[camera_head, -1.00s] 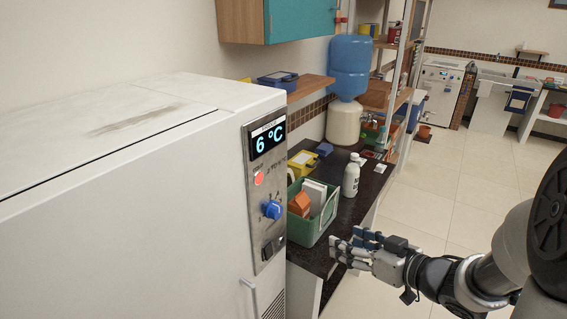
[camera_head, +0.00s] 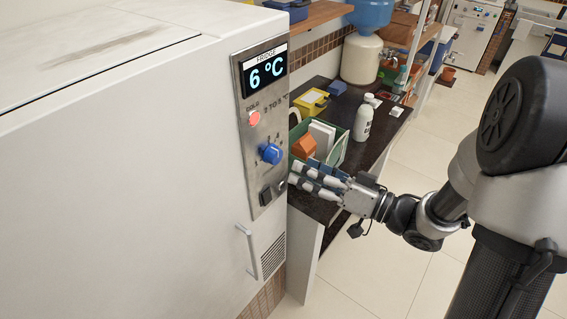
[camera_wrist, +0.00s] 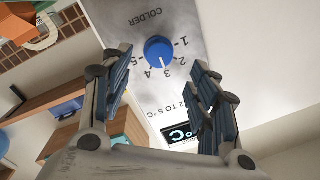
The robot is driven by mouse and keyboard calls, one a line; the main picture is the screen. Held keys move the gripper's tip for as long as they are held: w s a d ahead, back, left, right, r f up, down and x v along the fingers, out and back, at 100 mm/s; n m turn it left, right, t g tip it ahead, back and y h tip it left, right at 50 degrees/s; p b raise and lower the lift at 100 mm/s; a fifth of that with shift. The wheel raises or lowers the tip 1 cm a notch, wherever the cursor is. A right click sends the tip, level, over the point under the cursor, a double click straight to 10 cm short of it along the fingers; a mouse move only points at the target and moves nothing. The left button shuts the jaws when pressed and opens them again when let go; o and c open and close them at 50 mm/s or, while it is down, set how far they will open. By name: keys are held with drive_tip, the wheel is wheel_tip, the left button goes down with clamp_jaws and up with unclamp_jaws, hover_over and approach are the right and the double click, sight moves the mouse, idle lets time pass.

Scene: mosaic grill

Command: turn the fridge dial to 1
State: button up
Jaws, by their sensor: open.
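The blue fridge dial (camera_head: 271,153) sits on the metal control panel (camera_head: 262,190) of the white fridge. In the wrist view the dial (camera_wrist: 157,50) appears upside down, between and beyond my fingertips, with numbers 1 to 5 around it. Its white mark points near 3 and 4. The display (camera_head: 264,72) reads 6 °C. My gripper (camera_head: 301,172) is open and empty, just right of the panel and slightly below the dial in the head view. The wrist view shows both fingers (camera_wrist: 160,62) spread, with no visible contact with the dial.
A red light (camera_head: 254,118) is above the dial and a dark switch (camera_head: 266,195) below it. The fridge handle (camera_head: 247,248) is lower down. A green bin (camera_head: 343,150) and white bottle (camera_head: 363,122) stand on the dark counter behind my gripper. Open floor is on the right.

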sight(278, 159)
drive_tip(key=b+x, duration=0.1)
drive_tip(key=x, duration=0.6)
drive_tip(key=shift+d+r, duration=0.1)
drive_tip(key=shift+c, duration=0.6)
drive_tip(key=c, duration=1)
